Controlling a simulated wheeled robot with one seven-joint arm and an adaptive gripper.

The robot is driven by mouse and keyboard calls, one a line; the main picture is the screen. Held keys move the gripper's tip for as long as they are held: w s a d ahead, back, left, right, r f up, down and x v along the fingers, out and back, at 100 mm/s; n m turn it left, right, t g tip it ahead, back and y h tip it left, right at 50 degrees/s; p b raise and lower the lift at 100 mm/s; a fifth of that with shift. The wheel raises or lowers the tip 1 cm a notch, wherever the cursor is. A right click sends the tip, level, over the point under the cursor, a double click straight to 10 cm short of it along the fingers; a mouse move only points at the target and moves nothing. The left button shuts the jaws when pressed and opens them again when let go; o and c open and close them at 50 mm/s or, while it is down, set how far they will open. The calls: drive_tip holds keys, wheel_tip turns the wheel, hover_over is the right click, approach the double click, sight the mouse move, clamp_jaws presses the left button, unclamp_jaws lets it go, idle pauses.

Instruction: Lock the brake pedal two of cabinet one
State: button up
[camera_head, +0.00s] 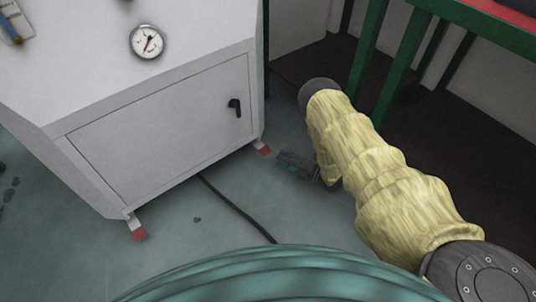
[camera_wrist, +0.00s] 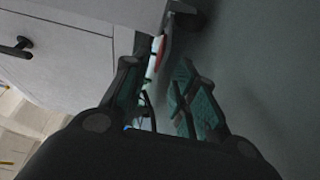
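The white cabinet (camera_head: 165,125) stands on the left in the head view. It has two red-tipped brake pedals at its foot, one at the right corner (camera_head: 264,150) and one at the front corner (camera_head: 138,232). I cannot tell which is numbered two. My gripper (camera_head: 283,162) is low over the floor, just right of the right-corner pedal. In the wrist view my gripper (camera_wrist: 156,72) is open, its fingers apart. A red and white pedal (camera_wrist: 155,58) shows between and beyond the fingertips, close to the left finger. Contact cannot be told.
A black handle (camera_head: 235,107) sticks out of the cabinet door, and a gauge (camera_head: 147,41) sits above. A black cable (camera_head: 235,208) lies on the floor. A green-legged table (camera_head: 398,65) stands behind my arm. A dark caster (camera_wrist: 187,18) shows beside the pedal.

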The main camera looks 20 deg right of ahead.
sight(268, 151)
drive_tip(key=b+x, duration=0.2)
drive_tip(key=x, duration=0.6)
drive_tip(key=shift+b, duration=0.35)
clamp_jaws()
